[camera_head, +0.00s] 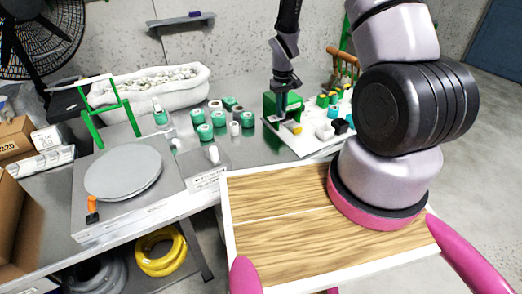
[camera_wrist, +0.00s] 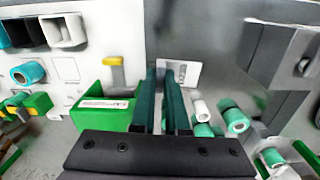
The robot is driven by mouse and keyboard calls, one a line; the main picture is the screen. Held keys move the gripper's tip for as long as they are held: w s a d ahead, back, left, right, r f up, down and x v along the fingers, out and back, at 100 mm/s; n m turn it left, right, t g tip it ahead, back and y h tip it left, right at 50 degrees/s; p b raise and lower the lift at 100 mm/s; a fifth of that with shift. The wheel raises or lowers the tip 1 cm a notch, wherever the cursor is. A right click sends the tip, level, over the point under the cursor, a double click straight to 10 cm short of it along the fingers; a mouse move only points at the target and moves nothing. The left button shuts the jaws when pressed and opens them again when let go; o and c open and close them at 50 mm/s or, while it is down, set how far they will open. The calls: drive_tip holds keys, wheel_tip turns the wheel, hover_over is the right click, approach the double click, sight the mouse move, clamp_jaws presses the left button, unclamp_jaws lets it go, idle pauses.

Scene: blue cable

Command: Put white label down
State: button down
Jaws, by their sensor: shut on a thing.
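The white label (camera_wrist: 188,73) is a small flat pale card with faint print in the wrist view. It sits at the tips of my gripper (camera_wrist: 166,78), whose two dark green fingers are shut on it with a narrow gap between them. In the head view my gripper (camera_head: 284,84) is over the far part of the bench, by a green box (camera_head: 270,104). The label cannot be made out there. Whether the label touches the surface below is not clear.
The green box (camera_wrist: 104,110) stands close left of my fingers, with a yellow piece (camera_wrist: 115,73) behind it. Several green-and-white rolls (camera_wrist: 236,119) lie to the right. A white board (camera_head: 312,139) holds small parts. A round plate (camera_head: 123,172) is on the bench at left.

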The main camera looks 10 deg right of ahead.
drive_tip(key=n, duration=0.1)
hover_over(277, 150)
wheel_tip(277, 150, down, 11)
drive_tip(key=shift+s+r, duration=0.1)
drive_tip(key=shift+r, duration=0.1)
drive_tip(key=shift+f, duration=2.4)
drive_tip(key=c, duration=0.9)
unclamp_jaws()
drive_tip(key=shift+f, duration=0.1)
wheel_tip(277, 150, up, 12)
drive_tip(key=shift+r, duration=0.2)
